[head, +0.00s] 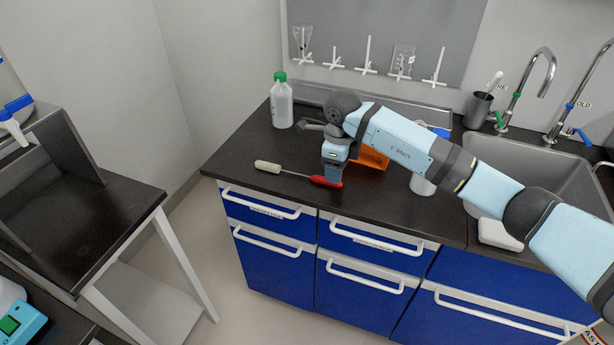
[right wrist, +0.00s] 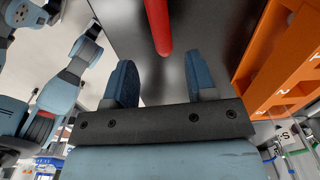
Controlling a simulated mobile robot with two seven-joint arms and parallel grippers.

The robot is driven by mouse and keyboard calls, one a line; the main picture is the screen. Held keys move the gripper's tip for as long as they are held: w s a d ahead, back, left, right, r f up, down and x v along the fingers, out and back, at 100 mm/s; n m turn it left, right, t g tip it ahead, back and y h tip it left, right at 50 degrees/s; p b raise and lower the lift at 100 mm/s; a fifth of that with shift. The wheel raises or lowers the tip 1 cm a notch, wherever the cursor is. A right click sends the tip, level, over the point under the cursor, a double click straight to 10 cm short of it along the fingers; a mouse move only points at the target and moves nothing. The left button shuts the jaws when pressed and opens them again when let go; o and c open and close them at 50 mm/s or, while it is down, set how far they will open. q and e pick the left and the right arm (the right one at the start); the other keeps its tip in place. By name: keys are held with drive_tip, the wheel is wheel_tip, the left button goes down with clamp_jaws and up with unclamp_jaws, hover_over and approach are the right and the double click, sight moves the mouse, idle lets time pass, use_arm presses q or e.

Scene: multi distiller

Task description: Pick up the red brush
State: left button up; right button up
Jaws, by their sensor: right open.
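The red brush lies on the black counter near its front edge. Its red handle (head: 326,181) points right and its pale bristle head (head: 267,166) points left, joined by a thin stem. My right gripper (head: 334,176) is open and points down at the handle, hiding part of it. In the right wrist view, the red handle (right wrist: 158,24) shows between and beyond the two blue fingertips (right wrist: 163,70), with a gap on each side.
An orange rack (head: 373,158) stands close behind and right of my right gripper; it also fills the right of the wrist view (right wrist: 280,60). A green-capped bottle (head: 282,103) stands at the back left. A sink (head: 540,165) lies right. The counter left of the brush is clear.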

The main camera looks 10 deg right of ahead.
drive_tip(key=f, duration=0.4)
drive_tip(key=shift+w+f, duration=0.3)
clamp_jaws()
drive_tip(key=shift+r, duration=0.15)
